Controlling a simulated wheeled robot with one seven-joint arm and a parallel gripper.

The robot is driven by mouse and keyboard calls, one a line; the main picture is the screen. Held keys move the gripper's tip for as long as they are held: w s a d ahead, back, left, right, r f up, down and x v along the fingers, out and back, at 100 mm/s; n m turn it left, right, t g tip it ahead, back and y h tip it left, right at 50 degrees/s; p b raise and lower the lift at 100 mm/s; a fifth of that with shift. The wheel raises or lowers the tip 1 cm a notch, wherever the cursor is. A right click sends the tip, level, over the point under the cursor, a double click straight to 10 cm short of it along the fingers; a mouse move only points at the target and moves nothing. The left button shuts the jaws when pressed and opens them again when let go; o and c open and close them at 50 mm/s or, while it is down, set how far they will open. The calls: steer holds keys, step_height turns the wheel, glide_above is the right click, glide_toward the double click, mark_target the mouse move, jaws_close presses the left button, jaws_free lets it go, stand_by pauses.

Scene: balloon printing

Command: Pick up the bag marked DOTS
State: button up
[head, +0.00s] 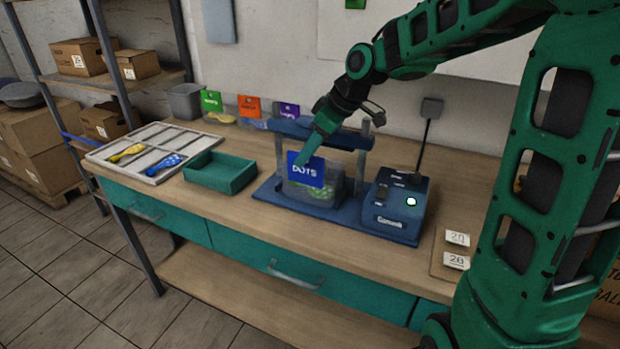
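The bag marked DOTS (306,170) is a clear pouch with a blue label and green contents low inside. It is upright at the blue press (270,193), in front of or between its posts. My gripper (303,158) points down from the upper right, its tip at the top edge of the blue label. I cannot tell whether its fingers touch or grip the bag, and their opening is not visible.
A control box (396,207) adjoins the press on the right. A green tray (220,172) and a divided rack (154,149) with a yellow and a blue balloon lie left. Green, orange and purple labelled bags (249,106) stand behind. The bench front is clear.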

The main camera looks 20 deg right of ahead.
steer(key=shift+x, duration=0.9)
jaws_close()
steer(key=shift+r, duration=0.2)
